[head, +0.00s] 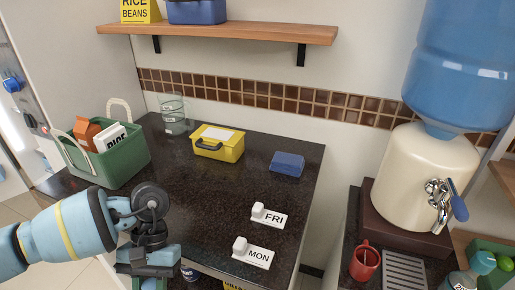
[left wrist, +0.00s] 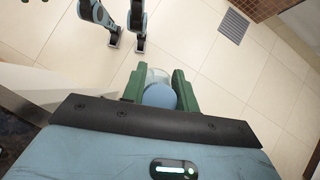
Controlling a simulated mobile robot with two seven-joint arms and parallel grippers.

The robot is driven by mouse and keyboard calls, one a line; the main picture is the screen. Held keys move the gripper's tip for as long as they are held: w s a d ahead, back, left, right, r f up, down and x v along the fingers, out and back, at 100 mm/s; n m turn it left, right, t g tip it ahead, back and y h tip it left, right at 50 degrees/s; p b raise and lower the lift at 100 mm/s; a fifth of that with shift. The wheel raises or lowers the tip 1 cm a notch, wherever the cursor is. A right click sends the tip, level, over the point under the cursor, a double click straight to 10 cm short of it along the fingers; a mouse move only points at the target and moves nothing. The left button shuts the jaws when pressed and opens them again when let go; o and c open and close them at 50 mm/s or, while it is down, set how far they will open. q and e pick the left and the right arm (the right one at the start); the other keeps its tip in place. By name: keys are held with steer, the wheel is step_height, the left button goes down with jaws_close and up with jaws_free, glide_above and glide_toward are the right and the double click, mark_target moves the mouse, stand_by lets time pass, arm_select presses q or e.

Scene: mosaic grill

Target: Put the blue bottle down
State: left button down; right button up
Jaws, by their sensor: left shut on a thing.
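My left gripper (head: 150,275) is low at the front left edge of the dark counter (head: 205,200) in the head view. In the left wrist view its green fingers (left wrist: 160,88) are shut on a round blue thing with a clear, pale edge, which I take as the blue bottle (left wrist: 160,96). Most of the bottle is hidden behind the gripper body, and I cannot tell its tilt. Tiled floor shows beyond it in that view. My right gripper cannot be made out.
A dispenser (head: 415,180), red mug (head: 364,262) and teal-capped bottle (head: 462,281) stand right. Mid-counter is clear.

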arm_select(q)
steer(key=shift+t, duration=0.8)
steer(key=r+p, duration=0.1)
steer(key=r, duration=0.2)
steer(key=w+r+p, duration=0.1)
steer(key=r, duration=0.2)
steer(key=r+p, duration=0.1)
steer(key=r, duration=0.2)
steer(key=shift+w+r+p, duration=0.15)
steer(key=shift+r+p, duration=0.05)
steer(key=shift+p, duration=0.1)
arm_select(e)
steer(key=w+r+t, duration=0.1)
steer(key=w+r, duration=0.2)
steer(key=r, duration=0.2)
steer(key=shift+w+d+r, duration=0.15)
steer(key=shift+w+d, duration=0.2)
arm_select(q)
steer(key=shift+d+f, duration=0.1)
steer(key=shift+f, duration=0.05)
arm_select(e)
steer(key=shift+a, duration=0.15)
steer(key=shift+s, duration=0.1)
stand_by(0.3)
